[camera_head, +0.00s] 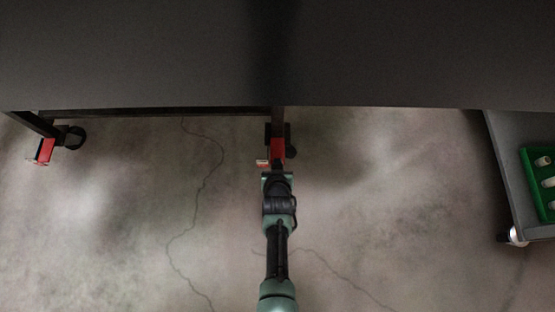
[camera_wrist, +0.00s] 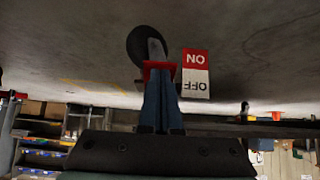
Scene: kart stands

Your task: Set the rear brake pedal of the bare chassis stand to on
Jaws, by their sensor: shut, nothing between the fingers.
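The chassis stand shows in the head view as a broad dark top (camera_head: 150,60), with a lower rail and casters under its near edge. A red brake pedal (camera_head: 277,148) sits at the middle caster; it also shows in the wrist view (camera_wrist: 149,67), in front of a dark wheel (camera_wrist: 143,42). A red and white ON/OFF label (camera_wrist: 195,73) stands beside it, upside down in the wrist view. My gripper (camera_wrist: 161,82) is shut and empty, its fingertips right at the pedal. I cannot tell whether they touch, nor which way the pedal is set; the fingers partly cover it.
Another red pedal (camera_head: 45,150) sits at a caster on the far left of the stand. A grey cart (camera_head: 508,165) with a green crate (camera_head: 533,185) stands at the right. The cracked concrete floor between is clear.

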